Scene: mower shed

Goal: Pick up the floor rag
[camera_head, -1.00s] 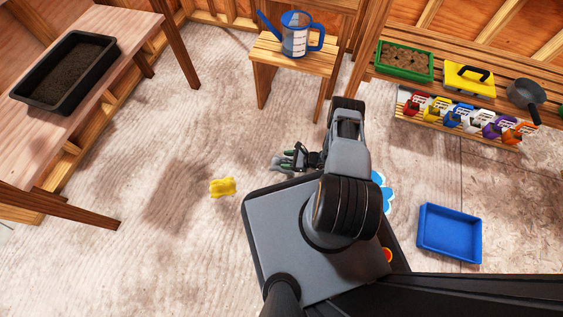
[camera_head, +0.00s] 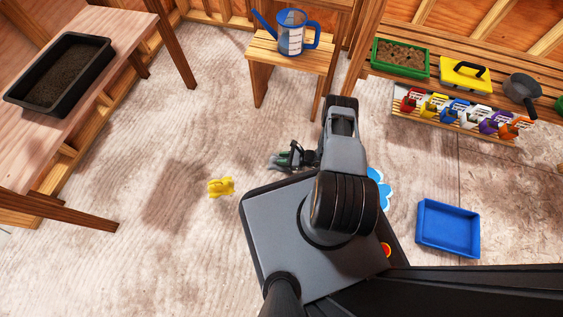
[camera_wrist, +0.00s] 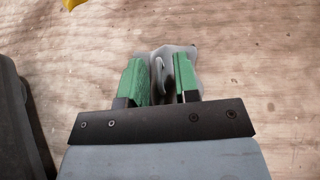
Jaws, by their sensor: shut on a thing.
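The floor rag is a crumpled grey cloth. In the wrist view the rag (camera_wrist: 180,60) bunches between and beyond the two green fingertips of my gripper (camera_wrist: 166,80). The fingers are shut on it, with a fold of cloth standing up between them. In the head view my gripper (camera_head: 289,156) is low over the floor, just above the dark edge of my base, and a bit of the grey rag (camera_head: 275,164) sticks out to its left. My arm hides part of the gripper there. Whether the rag still touches the floor is hard to tell.
A yellow crumpled item (camera_head: 221,187) lies on the floor left of my gripper. A wooden stool (camera_head: 290,55) holds a blue watering can (camera_head: 292,38). A blue tray (camera_head: 448,228) sits on the floor at right. A wooden bench (camera_head: 118,62) stands at left. The floor between is mostly clear.

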